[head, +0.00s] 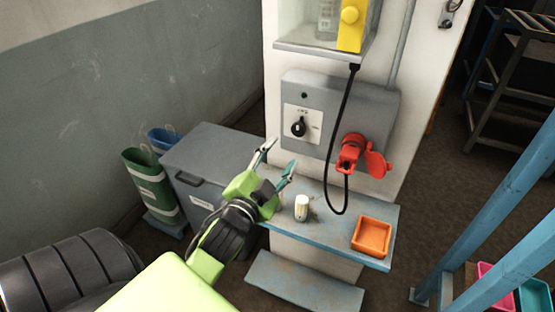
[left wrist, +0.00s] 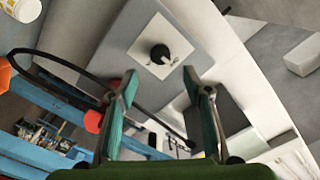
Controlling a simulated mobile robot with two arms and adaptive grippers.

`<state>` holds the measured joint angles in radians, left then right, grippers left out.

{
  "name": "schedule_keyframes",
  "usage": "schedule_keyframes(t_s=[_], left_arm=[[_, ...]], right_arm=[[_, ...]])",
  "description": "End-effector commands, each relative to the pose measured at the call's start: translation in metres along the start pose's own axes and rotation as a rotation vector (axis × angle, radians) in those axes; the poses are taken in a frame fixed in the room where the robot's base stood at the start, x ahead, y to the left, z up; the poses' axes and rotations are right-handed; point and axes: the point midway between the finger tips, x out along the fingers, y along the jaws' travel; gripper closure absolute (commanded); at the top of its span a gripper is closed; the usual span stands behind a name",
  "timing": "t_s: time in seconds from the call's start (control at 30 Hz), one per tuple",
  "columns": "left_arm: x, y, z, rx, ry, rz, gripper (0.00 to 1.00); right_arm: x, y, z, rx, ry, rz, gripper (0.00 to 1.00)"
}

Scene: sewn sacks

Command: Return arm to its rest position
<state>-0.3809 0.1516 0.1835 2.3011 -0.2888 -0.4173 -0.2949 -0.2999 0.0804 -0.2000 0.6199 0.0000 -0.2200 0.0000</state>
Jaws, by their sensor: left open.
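My left arm reaches in from the lower left in the head view. Its green gripper (head: 277,159) is open with nothing between the fingers. The fingertips are in front of the wall column, below and left of the grey switch box (head: 377,108) with its black rotary knob (head: 298,128). In the left wrist view the open fingers (left wrist: 160,78) point towards the knob (left wrist: 160,54) on its white plate, with a gap visible between them. My right gripper is not in view.
A blue-edged shelf (head: 340,235) below holds a white jar (head: 301,207) and an orange tray (head: 373,237). A black cable (head: 345,110) hangs to the red socket (head: 350,155). A grey bin (head: 210,150) and green sack (head: 150,185) stand left; blue posts (head: 500,215) stand right.

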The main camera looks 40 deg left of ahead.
Motion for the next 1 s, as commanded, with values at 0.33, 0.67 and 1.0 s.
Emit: schedule_keyframes(t_s=[0.33, 0.67, 1.0], left_arm=[[-0.015, -0.001, 0.0, 0.0, 0.0, -0.001, 0.55], [-0.014, 0.0, 0.0, 0.0, 0.0, 0.0, 0.55], [-0.036, 0.056, 0.037, -0.136, -0.208, 0.164, 0.55]], right_arm=[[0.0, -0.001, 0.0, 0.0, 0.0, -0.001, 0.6], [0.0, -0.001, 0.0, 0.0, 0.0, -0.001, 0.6], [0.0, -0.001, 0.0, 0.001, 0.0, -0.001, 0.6]])
